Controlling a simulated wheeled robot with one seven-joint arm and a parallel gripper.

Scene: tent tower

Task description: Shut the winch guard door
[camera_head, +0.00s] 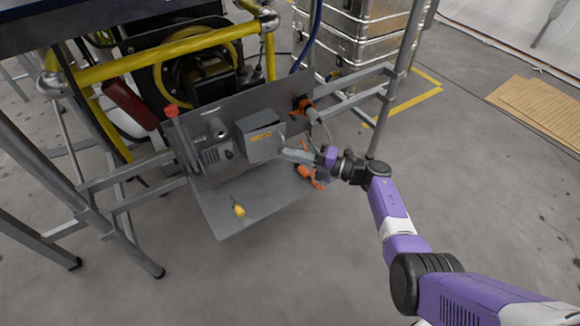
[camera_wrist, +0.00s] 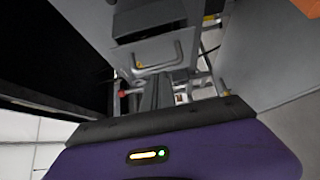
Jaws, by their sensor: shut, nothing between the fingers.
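A grey box with an orange label (camera_head: 261,141) is mounted on the upright grey plate in the head view. I cannot tell for sure which panel is the winch guard door; a grey panel with a pale U-shaped handle (camera_wrist: 160,56) fills the upper middle of the wrist view. My gripper (camera_head: 285,153) is at the lower right of the labelled box, its fingers shut and empty. In the wrist view the shut fingers (camera_wrist: 156,92) point toward the handle and appear just below it. I cannot tell whether they touch it.
A dark winch or reel (camera_head: 198,75) sits behind yellow tubes (camera_head: 150,55). A grey shelf (camera_head: 265,190) below holds a small yellow item (camera_head: 238,210). Grey frame legs (camera_head: 125,210) stand left, metal cases (camera_head: 365,35) behind. Orange-handled parts (camera_head: 303,105) are close to my gripper.

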